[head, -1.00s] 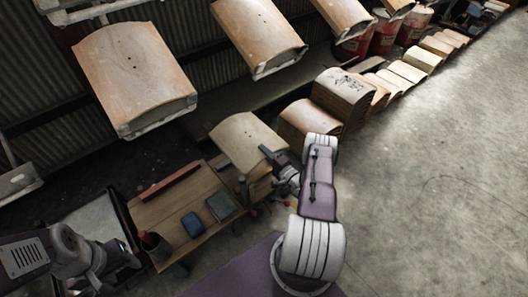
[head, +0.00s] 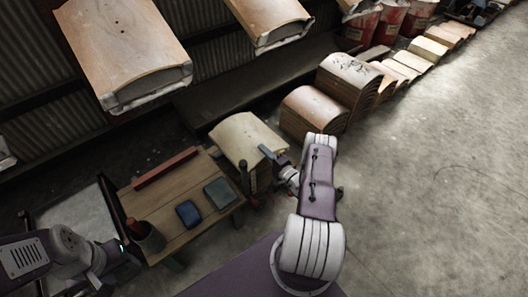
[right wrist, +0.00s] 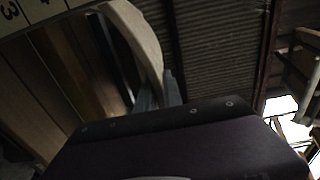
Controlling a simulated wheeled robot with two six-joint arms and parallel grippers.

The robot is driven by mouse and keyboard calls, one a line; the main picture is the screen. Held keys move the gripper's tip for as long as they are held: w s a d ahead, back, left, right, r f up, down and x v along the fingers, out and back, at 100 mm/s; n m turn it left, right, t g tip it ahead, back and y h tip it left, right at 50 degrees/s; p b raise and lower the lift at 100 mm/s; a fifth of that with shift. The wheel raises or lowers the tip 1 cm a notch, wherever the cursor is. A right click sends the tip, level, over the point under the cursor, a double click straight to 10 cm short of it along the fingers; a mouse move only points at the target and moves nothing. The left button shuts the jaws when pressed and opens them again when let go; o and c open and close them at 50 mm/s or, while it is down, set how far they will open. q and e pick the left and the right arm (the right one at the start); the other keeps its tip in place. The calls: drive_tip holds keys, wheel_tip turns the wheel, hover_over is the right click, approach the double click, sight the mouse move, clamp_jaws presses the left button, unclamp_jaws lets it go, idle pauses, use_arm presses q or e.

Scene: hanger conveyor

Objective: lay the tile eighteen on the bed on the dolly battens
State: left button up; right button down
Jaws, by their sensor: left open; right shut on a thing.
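A pale curved tile (head: 243,134) lies on top of a low stack left of my right gripper in the head view; I cannot read a number on it. My right gripper (head: 272,155) is shut on its near right edge. In the right wrist view the pale curved edge (right wrist: 143,40) runs down between the fingers (right wrist: 158,94). What lies under the tile is mostly hidden, and I cannot make out dolly battens. My left gripper (head: 122,267) is open at the lower left, partly cut off and away from the tile.
Brown tile stacks (head: 313,110) stand beyond. Large tiles (head: 125,45) hang overhead. Open floor is at right.

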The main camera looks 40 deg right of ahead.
drive_tip(key=shift+d+r, duration=0.1)
drive_tip(key=shift+r, duration=0.05)
wheel_tip(320, 180, down, 7)
drive_tip(key=b, duration=0.6)
drive_tip(key=shift+r, duration=0.15)
drive_tip(key=c, duration=1.5)
unclamp_jaws()
drive_tip(key=shift+o, duration=0.5)
